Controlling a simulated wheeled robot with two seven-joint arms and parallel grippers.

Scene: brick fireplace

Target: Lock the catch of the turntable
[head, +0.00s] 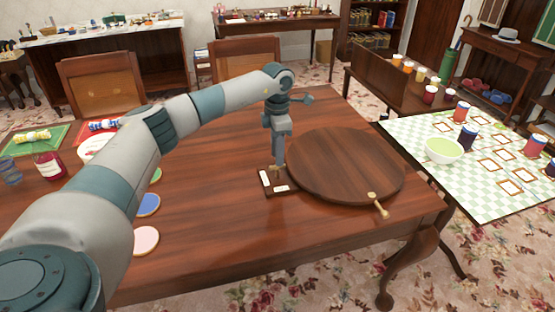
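The turntable (345,165) is a round dark wooden disc on the table, right of centre. A brass handle (378,206) sticks out from its front edge. The catch (268,187) is a small dark plate with two white labels and a brass piece, beside the turntable's left edge. My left gripper (279,162) points down at the catch, its tips close to the brass piece. I cannot tell whether they touch it or whether the fingers are open. The gripper partly hides the brass piece. My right gripper is not in view.
The wooden table (215,240) has free room in front of the catch. Coloured discs, such as a pink one (146,241), and a red jar (49,166) are at the left. A checked table (420,133) with a bowl (443,150) stands right. Chairs (243,62) stand behind.

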